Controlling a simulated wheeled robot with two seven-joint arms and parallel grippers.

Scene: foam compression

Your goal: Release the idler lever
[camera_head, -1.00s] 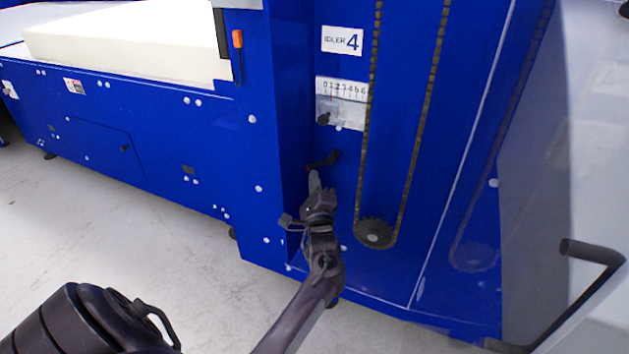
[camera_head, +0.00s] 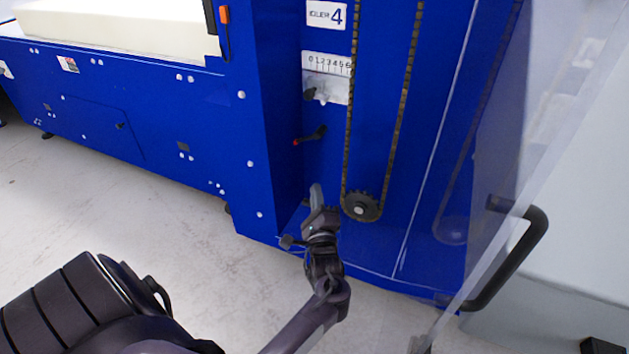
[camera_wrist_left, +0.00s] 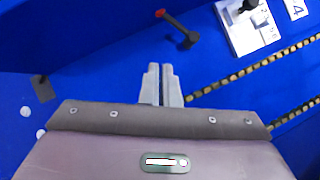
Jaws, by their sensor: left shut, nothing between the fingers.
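The idler lever (camera_head: 311,136) is a short black lever with a red tip at its left end, on the blue machine panel below the scale. The tip points left and slightly down. In the left wrist view the lever (camera_wrist_left: 180,29) shows ahead of the fingers, with clear space between. My left gripper (camera_head: 317,196) is below the lever, apart from it, with its fingers pointing up. The fingers (camera_wrist_left: 161,84) are together and hold nothing. My right gripper is not in view.
A numbered scale plate (camera_head: 327,78) and the "IDLER 4" label (camera_head: 327,15) sit above the lever. A chain loops over a sprocket (camera_head: 361,206) right of my gripper. A clear door with a black handle (camera_head: 520,255) stands at right. White foam (camera_head: 120,25) lies at upper left.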

